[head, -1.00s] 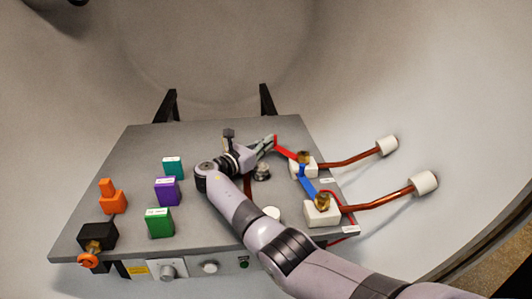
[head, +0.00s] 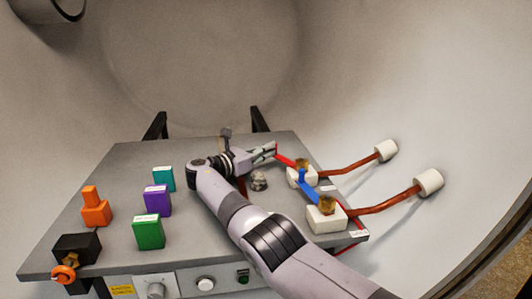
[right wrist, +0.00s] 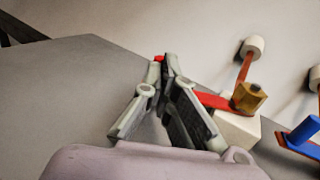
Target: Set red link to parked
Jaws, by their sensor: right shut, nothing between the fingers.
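The red link (head: 286,160) runs from the brass nut (head: 303,164) on the rear white block (head: 291,175) up and left to my right gripper (head: 273,150). In the right wrist view the red link (right wrist: 212,101) passes behind the right finger, and a red bit shows at the fingertips (right wrist: 165,62). My right gripper is shut with nothing held, its fingers against or just beside the link; contact is unclear. The blue link (head: 309,187) spans between the rear and front white blocks (head: 326,220). My left gripper is not seen.
Teal (head: 164,180), purple (head: 157,201) and green (head: 148,233) blocks, an orange piece (head: 95,208) and a black block with an orange knob (head: 65,274) stand on the left of the grey plate (head: 115,178). Copper rods (head: 345,167) reach right to white caps.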

